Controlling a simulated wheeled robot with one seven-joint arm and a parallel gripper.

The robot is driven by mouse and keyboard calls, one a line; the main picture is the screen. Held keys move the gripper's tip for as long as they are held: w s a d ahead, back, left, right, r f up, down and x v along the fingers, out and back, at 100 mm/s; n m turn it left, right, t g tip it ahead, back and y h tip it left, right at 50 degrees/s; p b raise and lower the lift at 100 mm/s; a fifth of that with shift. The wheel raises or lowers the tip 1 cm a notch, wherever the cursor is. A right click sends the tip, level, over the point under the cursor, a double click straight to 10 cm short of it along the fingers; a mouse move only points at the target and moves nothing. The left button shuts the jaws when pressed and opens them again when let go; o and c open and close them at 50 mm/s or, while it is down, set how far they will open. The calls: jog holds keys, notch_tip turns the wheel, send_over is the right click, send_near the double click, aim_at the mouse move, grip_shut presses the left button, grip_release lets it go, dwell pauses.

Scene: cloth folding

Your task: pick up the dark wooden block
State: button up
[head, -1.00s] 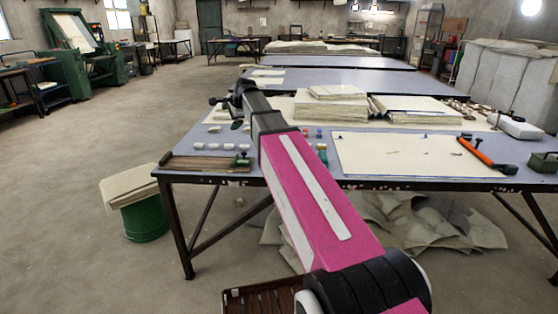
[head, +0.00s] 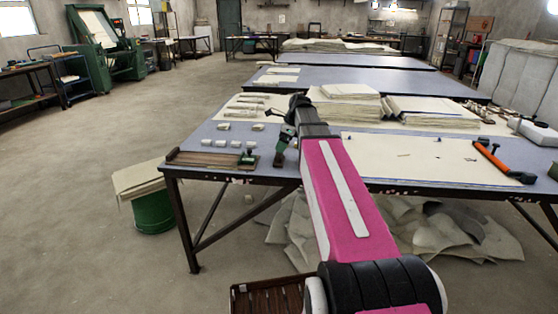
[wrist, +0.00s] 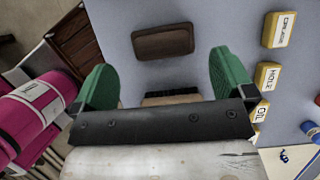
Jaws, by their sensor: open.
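A dark wooden block (wrist: 162,41), brown with rounded corners, lies flat on the blue-grey table top (wrist: 195,30) in the wrist view. My gripper (wrist: 161,72) is open, its two green fingers apart with nothing held between them. The block lies beyond the fingertips in the picture, within the width of the gap, apart from both fingers. In the head view my gripper (head: 284,143) hangs at the left front part of the table; the block cannot be made out there.
Another brown piece (wrist: 170,96) shows partly behind my gripper's dark bar. Yellow labelled blocks (wrist: 280,30) stand right of the fingers. In the head view, wooden strips (head: 208,158) lie left along the front edge and an orange-handled tool (head: 492,155) lies right.

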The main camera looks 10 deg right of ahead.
aim_at(279, 154)
jog(key=shift+d+x, duration=0.2)
jog(key=shift+x, duration=1.3)
jog(key=shift+d+x, duration=0.2)
jog(key=shift+x, duration=1.3)
jog(key=shift+s+f, duration=0.1)
jog(key=shift+f, duration=0.05)
jog(key=c, duration=0.6)
